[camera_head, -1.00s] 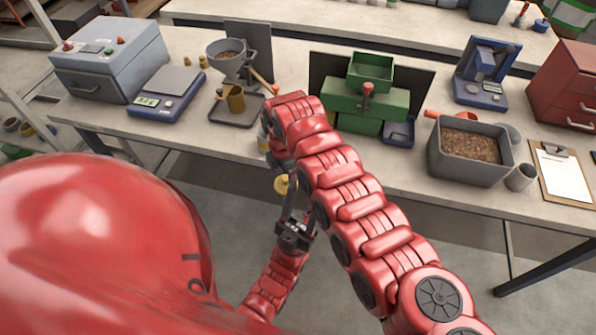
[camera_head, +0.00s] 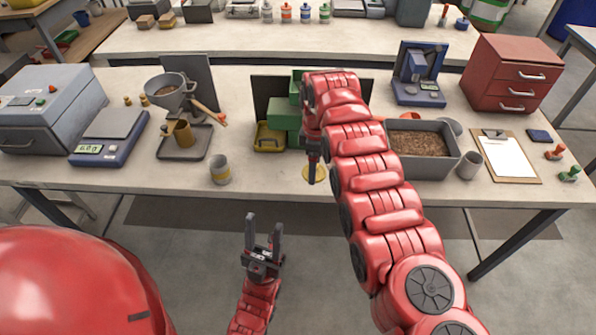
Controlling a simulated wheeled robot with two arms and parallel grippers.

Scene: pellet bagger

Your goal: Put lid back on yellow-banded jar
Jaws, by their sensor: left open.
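The grey jar with a yellow band (camera_head: 220,170) stands upright near the front edge of the bench, left of centre. A round yellow lid (camera_head: 322,173) shows flat near the bench's front edge, to the right of the jar. My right gripper (camera_head: 315,178) points down in front of the lid and partly hides it. It is seen edge-on, so I cannot tell whether its fingers touch or hold the lid. My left gripper (camera_head: 263,235) is open and empty, fingers up, in front of the bench and below the jar.
A grey bin of pellets (camera_head: 450,162) and a clipboard (camera_head: 507,157) lie to the right. A funnel stand (camera_head: 172,92) and a blue scale (camera_head: 110,137) stand to the left. My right arm hides much of the green machine (camera_head: 285,112). Bench around the jar is clear.

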